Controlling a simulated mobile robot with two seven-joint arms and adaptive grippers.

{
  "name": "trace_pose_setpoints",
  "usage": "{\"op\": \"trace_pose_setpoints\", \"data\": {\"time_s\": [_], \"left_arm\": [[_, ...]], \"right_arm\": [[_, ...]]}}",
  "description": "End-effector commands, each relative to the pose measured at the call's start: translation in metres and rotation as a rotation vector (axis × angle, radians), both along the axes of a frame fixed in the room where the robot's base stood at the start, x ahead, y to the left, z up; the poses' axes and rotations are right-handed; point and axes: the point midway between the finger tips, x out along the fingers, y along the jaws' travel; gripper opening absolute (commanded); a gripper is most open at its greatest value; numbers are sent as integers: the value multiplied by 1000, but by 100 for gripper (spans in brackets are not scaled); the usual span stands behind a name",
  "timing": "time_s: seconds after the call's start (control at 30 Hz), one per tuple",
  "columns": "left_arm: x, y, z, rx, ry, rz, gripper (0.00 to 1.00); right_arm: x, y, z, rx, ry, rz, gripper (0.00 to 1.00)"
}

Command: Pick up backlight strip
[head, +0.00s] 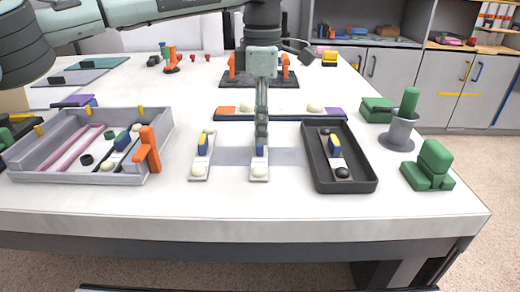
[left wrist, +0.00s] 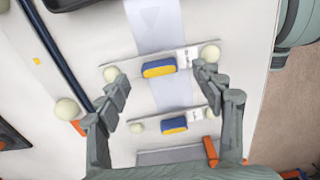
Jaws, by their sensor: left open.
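Two white backlight strips lie on the white table, each with a blue-and-yellow block and pale round ends. The middle strip (head: 259,172) is partly hidden behind my left gripper (head: 261,138); the left strip (head: 201,160) lies beside it. A third strip (head: 335,150) with dark ends lies in the black tray (head: 370,182). In the left wrist view, my left gripper (left wrist: 162,86) is open and empty. Its fingers are spread above the middle strip (left wrist: 130,73), towards its two ends; contact cannot be told. The left strip (left wrist: 150,127) shows nearer my palm. My right gripper is not in view.
A grey bin (head: 90,178) with an orange clamp (head: 147,149) stands left. A long dark-blue bar (head: 225,118) with pale balls lies just behind the strips. A grey cup (head: 399,132) and green blocks (head: 430,168) stand right. The table's front strip is clear.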

Motion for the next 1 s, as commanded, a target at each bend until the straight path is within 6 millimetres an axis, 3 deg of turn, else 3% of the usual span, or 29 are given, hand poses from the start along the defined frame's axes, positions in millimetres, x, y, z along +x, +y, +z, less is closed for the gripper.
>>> {"op": "trace_pose_setpoints", "data": {"time_s": [0.2,0.5,0.9,1.0], "left_arm": [[0,1,-31,0,2,0,67],[0,1,-35,0,1,1,66],[0,1,-35,0,1,0,16],[0,1,-35,0,1,0,13]], "right_arm": [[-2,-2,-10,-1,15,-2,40],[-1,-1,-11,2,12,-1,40],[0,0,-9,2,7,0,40],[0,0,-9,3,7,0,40]]}}
